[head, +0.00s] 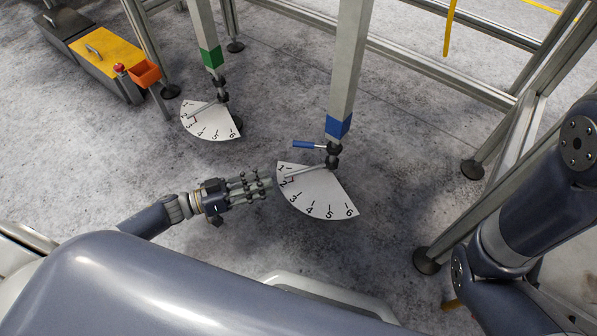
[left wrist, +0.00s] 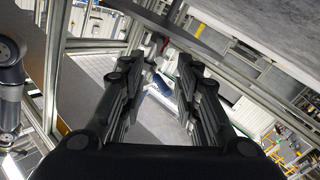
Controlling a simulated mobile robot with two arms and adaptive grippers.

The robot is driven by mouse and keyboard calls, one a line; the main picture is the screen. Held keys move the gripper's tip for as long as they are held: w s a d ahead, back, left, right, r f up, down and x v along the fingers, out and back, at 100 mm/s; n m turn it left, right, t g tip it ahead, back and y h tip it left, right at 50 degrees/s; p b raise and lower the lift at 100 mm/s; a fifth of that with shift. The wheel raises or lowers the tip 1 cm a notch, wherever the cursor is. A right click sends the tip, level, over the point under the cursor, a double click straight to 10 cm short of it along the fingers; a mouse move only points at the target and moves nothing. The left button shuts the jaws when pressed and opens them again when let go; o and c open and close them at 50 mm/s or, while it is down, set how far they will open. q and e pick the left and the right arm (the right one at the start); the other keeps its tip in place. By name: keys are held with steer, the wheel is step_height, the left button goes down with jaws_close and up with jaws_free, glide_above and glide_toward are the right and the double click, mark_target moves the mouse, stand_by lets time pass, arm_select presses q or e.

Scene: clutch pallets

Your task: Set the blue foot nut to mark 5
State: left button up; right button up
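The blue foot nut (head: 332,150) is a dark nut at the bottom of the post with the blue band (head: 338,127). A lever with a blue handle (head: 306,144) sticks out to its left. Below it a white fan-shaped dial (head: 322,192) lies on the floor, marked 1 to 6. Its pointer (head: 305,171) points left, close to mark 2. My left gripper (head: 268,185) is just left of the dial, fingers pointing right, apart from the lever. In the left wrist view its fingers (left wrist: 158,95) are spread, with a blurred blue piece visible beyond the gap. My right gripper is out of view.
A second post with a green band (head: 211,58) and its own dial (head: 212,124) stand at the upper left. Metal frame legs with round feet (head: 428,260) stand at the right.

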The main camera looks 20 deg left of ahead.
mark_target(296, 172)
arm_select(q)
steer(key=b+x, duration=0.4)
steer(key=x, duration=0.4)
steer(key=shift+w+d+f, duration=0.1)
steer(key=shift+w+d, duration=0.1)
steer(key=shift+d, duration=0.15)
steer(key=shift+w+d, duration=0.35)
steer(key=shift+d, duration=0.05)
jaws_close()
